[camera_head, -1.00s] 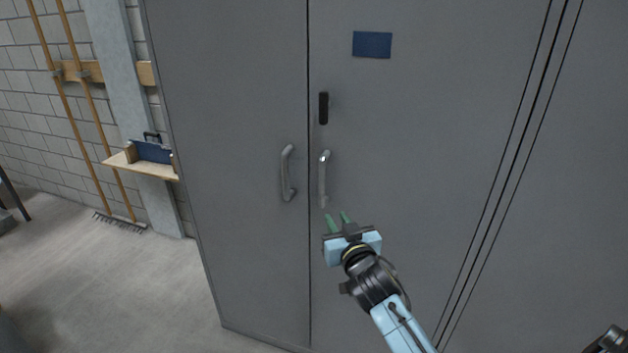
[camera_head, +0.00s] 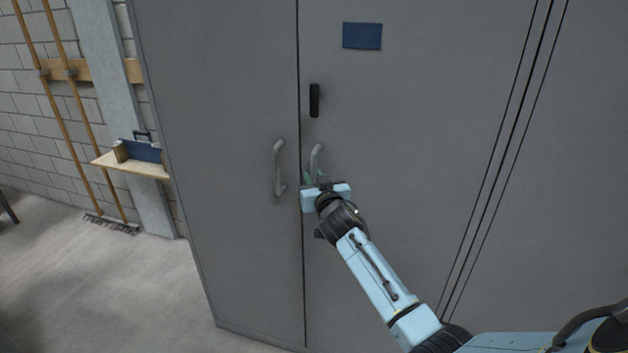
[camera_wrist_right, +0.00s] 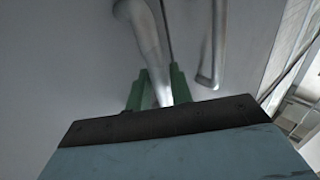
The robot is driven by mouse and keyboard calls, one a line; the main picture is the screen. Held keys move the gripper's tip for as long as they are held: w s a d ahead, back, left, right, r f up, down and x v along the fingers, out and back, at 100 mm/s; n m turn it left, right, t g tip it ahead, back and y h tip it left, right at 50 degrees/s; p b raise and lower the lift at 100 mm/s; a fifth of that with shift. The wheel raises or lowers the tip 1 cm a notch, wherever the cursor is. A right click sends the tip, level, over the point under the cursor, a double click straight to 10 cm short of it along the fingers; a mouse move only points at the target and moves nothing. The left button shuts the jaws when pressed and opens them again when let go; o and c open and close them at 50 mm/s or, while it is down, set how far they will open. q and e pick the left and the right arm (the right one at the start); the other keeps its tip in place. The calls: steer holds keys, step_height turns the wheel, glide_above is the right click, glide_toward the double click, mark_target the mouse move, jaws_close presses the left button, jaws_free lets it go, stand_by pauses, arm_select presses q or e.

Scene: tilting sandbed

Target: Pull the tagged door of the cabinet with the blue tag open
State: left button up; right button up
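The cabinet's right door (camera_head: 410,130) carries the blue tag (camera_head: 362,36) and stands closed, flush with the left door (camera_head: 225,130). Its grey bar handle (camera_head: 315,156) is upright near the middle seam, its lower part hidden by my right gripper. My right gripper (camera_head: 314,179) is at this handle, its green fingers apart. In the right wrist view the tagged door's handle (camera_wrist_right: 148,40) runs down between the two fingers (camera_wrist_right: 158,92); I cannot tell whether they touch it. My left gripper is not in view.
The left door has its own handle (camera_head: 279,168) close by, left of the seam. A black latch (camera_head: 314,100) sits above the tagged door's handle. A wooden shelf (camera_head: 130,165) with a blue box and a rake (camera_head: 110,225) stand along the left wall.

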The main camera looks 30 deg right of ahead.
steer(key=shift+w, duration=0.15)
steer(key=shift+c, duration=0.2)
jaws_close()
steer(key=shift+a, duration=0.1)
